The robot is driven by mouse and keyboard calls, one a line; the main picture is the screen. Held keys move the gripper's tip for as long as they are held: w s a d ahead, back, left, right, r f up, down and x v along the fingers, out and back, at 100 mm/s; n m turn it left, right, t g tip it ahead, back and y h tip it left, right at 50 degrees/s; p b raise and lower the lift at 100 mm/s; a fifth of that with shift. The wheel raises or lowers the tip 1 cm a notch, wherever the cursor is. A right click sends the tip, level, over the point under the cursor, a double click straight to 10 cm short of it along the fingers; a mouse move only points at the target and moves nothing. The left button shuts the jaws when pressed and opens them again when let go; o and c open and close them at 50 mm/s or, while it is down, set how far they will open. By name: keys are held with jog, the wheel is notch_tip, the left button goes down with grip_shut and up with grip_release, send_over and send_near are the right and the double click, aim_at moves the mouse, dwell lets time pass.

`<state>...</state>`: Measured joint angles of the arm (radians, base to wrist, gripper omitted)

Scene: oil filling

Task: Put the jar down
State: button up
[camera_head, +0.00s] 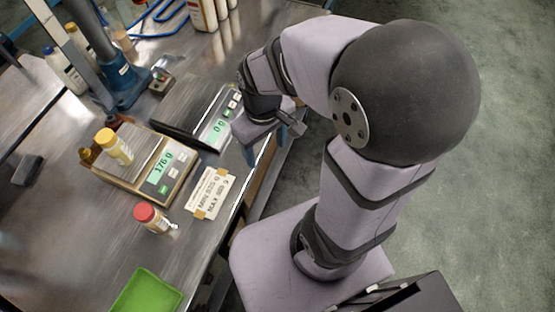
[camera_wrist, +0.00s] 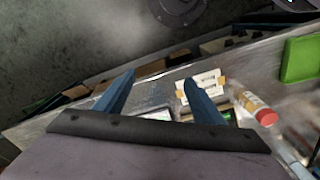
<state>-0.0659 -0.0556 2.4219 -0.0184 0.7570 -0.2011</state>
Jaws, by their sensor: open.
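My gripper (camera_head: 265,147) is over the bench's front edge, beside the second scale (camera_head: 180,116), and apart from both jars. In the wrist view, its two blue fingers (camera_wrist: 160,78) are spread with nothing between them. The yellow-capped jar is not clearly visible there.
A printed card (camera_head: 214,190) lies near the bench edge. A green tray (camera_head: 147,292) lies at the front. A blue stand (camera_head: 124,82) and white bottles (camera_head: 65,68) are at the back left. Bare bench (camera_head: 75,235) lies left of the red-capped jar.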

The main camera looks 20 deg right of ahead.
jog(key=s+m, duration=0.1)
jog(key=s+d+f+m, duration=0.1)
jog(key=s+m, duration=0.1)
jog(key=s, duration=0.1)
jog(key=shift+d+f, duration=0.15)
jog(key=shift+d, duration=0.05)
jog(key=shift+c, duration=0.5)
dwell(3.3)
jog(key=shift+w, duration=0.1)
